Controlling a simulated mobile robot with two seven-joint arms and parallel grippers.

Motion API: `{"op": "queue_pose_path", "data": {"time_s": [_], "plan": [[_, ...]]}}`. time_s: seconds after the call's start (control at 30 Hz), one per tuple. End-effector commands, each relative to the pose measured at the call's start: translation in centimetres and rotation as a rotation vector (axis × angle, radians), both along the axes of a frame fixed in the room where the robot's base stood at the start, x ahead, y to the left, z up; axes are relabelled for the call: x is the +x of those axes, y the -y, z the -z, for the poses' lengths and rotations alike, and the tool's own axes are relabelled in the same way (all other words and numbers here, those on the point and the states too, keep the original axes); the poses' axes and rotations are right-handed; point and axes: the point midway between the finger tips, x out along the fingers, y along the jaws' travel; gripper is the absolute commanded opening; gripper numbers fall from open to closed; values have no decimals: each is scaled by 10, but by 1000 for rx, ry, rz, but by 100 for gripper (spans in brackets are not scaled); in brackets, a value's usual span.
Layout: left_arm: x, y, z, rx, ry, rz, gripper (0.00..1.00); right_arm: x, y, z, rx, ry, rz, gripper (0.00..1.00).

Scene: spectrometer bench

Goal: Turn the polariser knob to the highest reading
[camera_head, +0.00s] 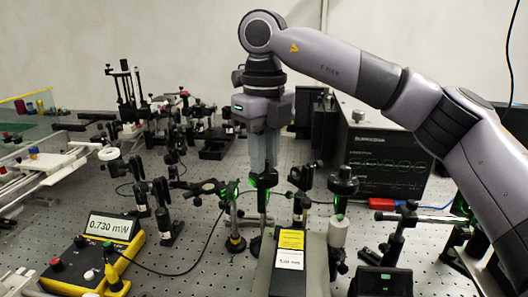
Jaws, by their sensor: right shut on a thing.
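My right gripper (264,165) reaches down from above at the middle of the bench, fingers pointing downward. It is shut on the polariser knob (264,181), a small dark part on top of a post; the fingers hide most of it. Green light shows on the mount beside the fingertips. The yellow power meter (140,251) stands at the front left, its display (109,229) reading 0.730 mW. My left gripper is out of view.
Optics on posts crowd round my gripper, including a dark mount (343,183) to its right. A box with a yellow label (291,240) stands in front. A large black instrument (385,150) stands behind right. Cables cross the perforated bench (195,262), which has bare room at front left-centre.

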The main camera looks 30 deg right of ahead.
Motion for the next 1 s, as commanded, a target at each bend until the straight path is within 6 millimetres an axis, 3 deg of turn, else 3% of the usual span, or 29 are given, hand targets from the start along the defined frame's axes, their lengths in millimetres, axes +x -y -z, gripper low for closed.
{"op": "queue_pose_path", "data": {"time_s": [0.6, 1.0], "plan": [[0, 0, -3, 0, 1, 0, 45, 0, 0, 0, 0, 2, 555, 0], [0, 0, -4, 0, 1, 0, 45, 0, 0, -1, 0, 2, 747, 0]]}}
